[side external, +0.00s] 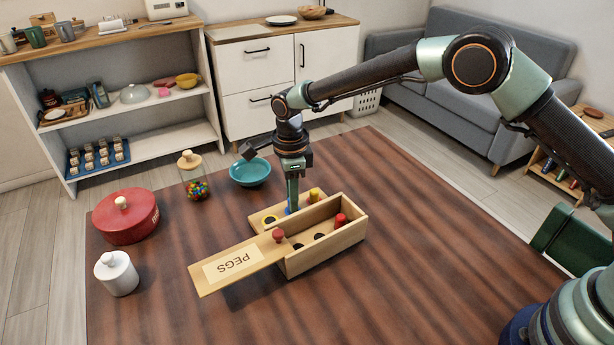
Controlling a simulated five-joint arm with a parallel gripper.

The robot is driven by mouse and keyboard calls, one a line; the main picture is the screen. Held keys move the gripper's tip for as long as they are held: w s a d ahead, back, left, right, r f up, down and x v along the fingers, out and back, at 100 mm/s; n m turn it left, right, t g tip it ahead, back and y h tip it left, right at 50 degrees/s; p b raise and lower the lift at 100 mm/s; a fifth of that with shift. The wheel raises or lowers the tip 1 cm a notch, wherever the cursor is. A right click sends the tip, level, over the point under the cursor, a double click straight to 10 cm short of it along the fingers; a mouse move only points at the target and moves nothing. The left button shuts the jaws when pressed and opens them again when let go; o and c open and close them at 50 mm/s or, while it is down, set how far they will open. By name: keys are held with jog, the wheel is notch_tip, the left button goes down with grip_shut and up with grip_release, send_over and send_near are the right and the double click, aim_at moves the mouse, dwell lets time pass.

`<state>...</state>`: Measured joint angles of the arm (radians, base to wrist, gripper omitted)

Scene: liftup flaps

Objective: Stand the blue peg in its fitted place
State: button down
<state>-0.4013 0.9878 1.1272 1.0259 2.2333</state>
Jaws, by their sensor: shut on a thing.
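The wooden pegs box (330,250) stands open in the middle of the table. Its lid (238,266), labelled PEGS with a red knob (278,235), reaches out to the left. A red peg (341,219) stands inside, beside dark round holes. A wooden board (258,222) lies behind the box, with a yellow-ringed dark hole (270,219) and a yellow peg (314,195) at its right. My gripper (291,203) points down over this board, shut on the blue peg (289,210). Only a little blue shows at the fingertips; whether it touches the board is unclear.
A teal bowl (250,172) and a candy jar (194,176) stand behind the board. A red lidded pot (125,216) and a white jar (116,273) are at the left. The table's (400,290) front and right are clear.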

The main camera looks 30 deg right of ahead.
notch_tip(320, 180, up, 18)
jog(key=r, duration=0.1)
jog(key=n, duration=0.5)
send_over(321, 224)
jog(key=s+a, duration=0.2)
jog(key=s, duration=0.1)
notch_tip(321, 224, down, 19)
jog(key=shift+s+f, duration=0.1)
jog(key=shift+f, duration=0.05)
jog(key=shift+f, duration=0.15)
dwell(0.3)
jog(key=c, duration=1)
grip_release()
